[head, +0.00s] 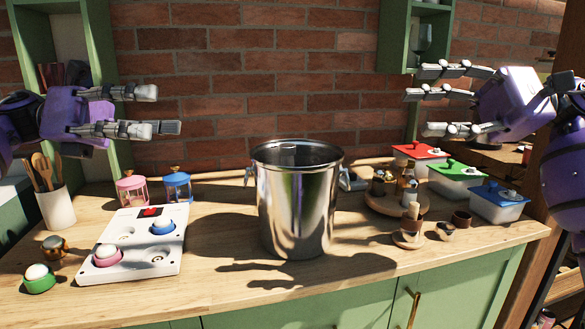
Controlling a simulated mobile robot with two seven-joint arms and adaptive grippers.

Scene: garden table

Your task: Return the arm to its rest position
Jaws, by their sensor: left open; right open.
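My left gripper (168,109) is raised at the upper left, in front of the brick wall and above the counter. Its fingers point right, are spread apart and hold nothing. My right gripper (415,110) is raised at the upper right, above the lidded containers. Its fingers point left, are spread apart and hold nothing. Both grippers are well clear of the things on the counter.
A tall steel pot (297,205) stands mid-counter (220,285). A white tray (165,268) with egg-like items in cups lies left of it. A utensil crock (57,208) stands far left. Containers with red (419,150), green and blue lids stand right. Air between the grippers is free.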

